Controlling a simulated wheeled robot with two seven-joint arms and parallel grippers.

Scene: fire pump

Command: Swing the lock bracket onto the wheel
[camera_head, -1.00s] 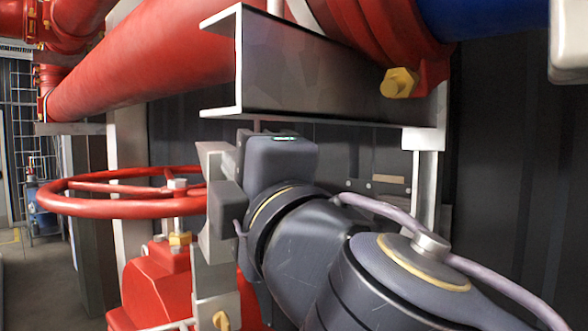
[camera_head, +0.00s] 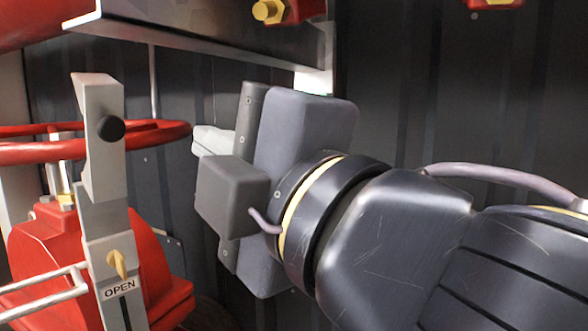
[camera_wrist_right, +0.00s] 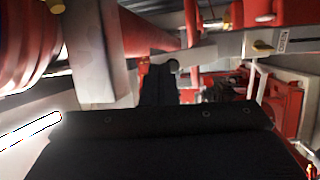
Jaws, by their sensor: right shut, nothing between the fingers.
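The lock bracket (camera_head: 102,145) is a pale grey upright plate with a black knob, above a post marked OPEN. The red wheel (camera_head: 160,134) shows on both sides of it, with its rim passing behind the bracket. I cannot tell if the rim sits in the bracket's notch. My right gripper (camera_head: 212,142) is shut and empty, right of the bracket and apart from it in the head view. In the right wrist view its dark fingers (camera_wrist_right: 160,82) point toward the bracket (camera_wrist_right: 197,53) and its knob. My left gripper is not in view.
A steel beam (camera_head: 200,45) runs overhead, and a red pipe (camera_head: 40,22) is at upper left. The red valve body (camera_head: 45,250) stands below the wheel, with a white bar (camera_head: 40,280) in front. A dark ribbed wall (camera_head: 430,90) is behind my arm.

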